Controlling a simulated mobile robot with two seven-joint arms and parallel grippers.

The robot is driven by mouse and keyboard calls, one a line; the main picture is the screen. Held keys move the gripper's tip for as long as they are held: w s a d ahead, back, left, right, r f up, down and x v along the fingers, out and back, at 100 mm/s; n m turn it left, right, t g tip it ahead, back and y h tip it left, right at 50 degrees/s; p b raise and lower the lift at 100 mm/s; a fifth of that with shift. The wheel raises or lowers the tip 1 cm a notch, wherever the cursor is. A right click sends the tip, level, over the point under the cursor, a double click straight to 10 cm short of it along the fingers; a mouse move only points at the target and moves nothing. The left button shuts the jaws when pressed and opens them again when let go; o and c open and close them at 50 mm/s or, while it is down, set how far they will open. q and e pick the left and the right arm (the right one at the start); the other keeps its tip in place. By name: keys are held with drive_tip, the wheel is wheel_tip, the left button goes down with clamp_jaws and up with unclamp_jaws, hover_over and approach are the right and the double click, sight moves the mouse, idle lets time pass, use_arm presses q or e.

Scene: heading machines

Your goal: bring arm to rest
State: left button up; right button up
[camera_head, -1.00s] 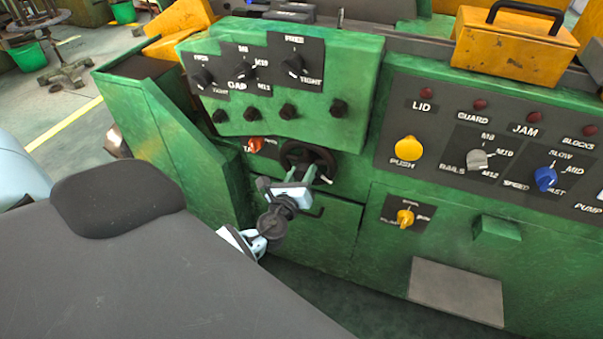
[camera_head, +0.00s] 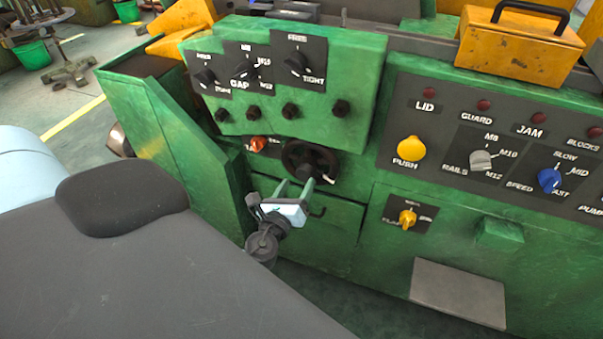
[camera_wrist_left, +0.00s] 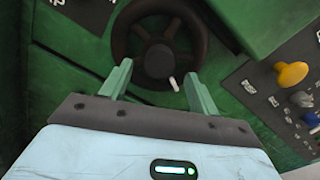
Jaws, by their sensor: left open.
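My left gripper (camera_head: 294,186) is in the head view, in front of the green machine (camera_head: 335,225) and just below a dark handwheel (camera_head: 297,153). Its two pale green fingers are apart with nothing between them. In the left wrist view the open fingers (camera_wrist_left: 158,82) point at the handwheel (camera_wrist_left: 157,55), one on each side of its lower part. The wheel has a small light handle at its lower right. Whether a finger touches the wheel cannot be told. My right gripper is in neither view.
A panel with a yellow push button (camera_head: 411,149), a grey knob (camera_head: 481,160) and a blue knob (camera_head: 548,179) is to the right. A yellow selector (camera_head: 407,219) is below it. An orange box (camera_head: 518,45) stands on top. Green bodywork (camera_head: 165,150) stands close left of the gripper.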

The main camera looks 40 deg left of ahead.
use_arm(q)
drive_tip(key=shift+v, duration=1.1)
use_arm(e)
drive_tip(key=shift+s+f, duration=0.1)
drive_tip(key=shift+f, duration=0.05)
use_arm(q)
drive_tip(key=s+d+f+n+g+h+p, duration=0.1)
drive_tip(key=s+d+f+n+g+h, duration=0.1)
drive_tip(key=s+n, duration=0.6)
drive_tip(key=s+d+f+n+g+h+p, duration=0.1)
drive_tip(key=s+d+f+n+g+h, duration=0.1)
drive_tip(key=s+d+f+n, duration=0.5)
drive_tip(key=s+d+f+n+g+h+p, duration=0.1)
drive_tip(key=s+d+f+n+g+h, duration=0.2)
drive_tip(key=s+n, duration=0.8)
drive_tip(key=s+d+f+g, duration=0.1)
drive_tip(key=s, duration=0.2)
drive_tip(key=shift+d+g, duration=0.3)
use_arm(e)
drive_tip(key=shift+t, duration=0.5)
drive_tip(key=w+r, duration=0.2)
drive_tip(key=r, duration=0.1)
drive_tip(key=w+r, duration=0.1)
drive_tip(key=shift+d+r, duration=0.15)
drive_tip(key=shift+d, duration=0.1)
use_arm(q)
drive_tip(key=shift+f, duration=0.15)
